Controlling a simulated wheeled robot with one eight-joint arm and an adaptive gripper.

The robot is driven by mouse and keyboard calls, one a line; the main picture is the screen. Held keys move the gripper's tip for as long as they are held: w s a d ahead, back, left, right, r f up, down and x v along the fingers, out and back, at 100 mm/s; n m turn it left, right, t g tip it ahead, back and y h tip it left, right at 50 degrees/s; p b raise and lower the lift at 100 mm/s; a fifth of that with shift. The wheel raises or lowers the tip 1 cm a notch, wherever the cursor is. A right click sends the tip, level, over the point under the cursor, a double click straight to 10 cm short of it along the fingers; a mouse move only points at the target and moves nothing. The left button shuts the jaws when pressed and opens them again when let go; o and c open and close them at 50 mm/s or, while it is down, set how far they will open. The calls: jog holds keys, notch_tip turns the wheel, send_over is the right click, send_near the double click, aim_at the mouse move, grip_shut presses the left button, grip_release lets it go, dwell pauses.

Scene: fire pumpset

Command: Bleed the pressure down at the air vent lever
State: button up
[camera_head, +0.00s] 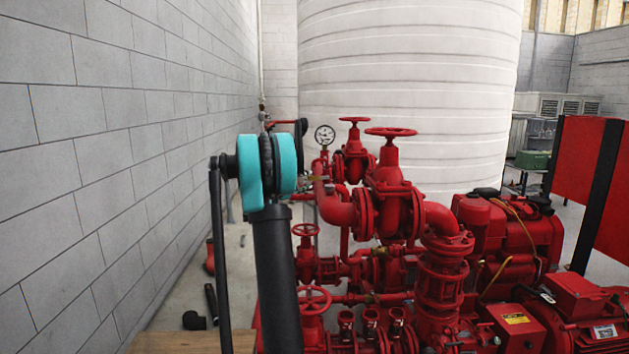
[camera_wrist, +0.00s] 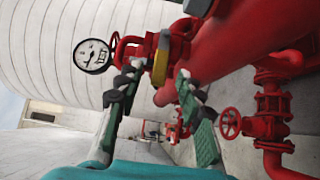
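A small yellow lever-like part (camera_wrist: 161,62), which I take to be the air vent lever, sits against the red pipework in the wrist view. My gripper (camera_wrist: 159,78) has its two green-and-dark fingers apart on either side of that part's line. The part appears between or just beyond the fingertips. I cannot tell whether either finger touches it. In the head view my teal wrist joint and dark arm hide most of the gripper. A small brass-grey fitting (camera_head: 318,181) on the red pipe shows right of my arm there, but its lever is not clear.
A white-faced pressure gauge (camera_head: 324,134) stands close by and also shows in the wrist view (camera_wrist: 92,55). Red handwheel valves (camera_head: 390,133) and pipes crowd the right. A grey block wall (camera_head: 110,150) is on the left. A white tank (camera_head: 410,80) stands behind.

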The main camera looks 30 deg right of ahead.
aim_at(313, 178)
jog(key=shift+x, duration=2.5)
grip_shut()
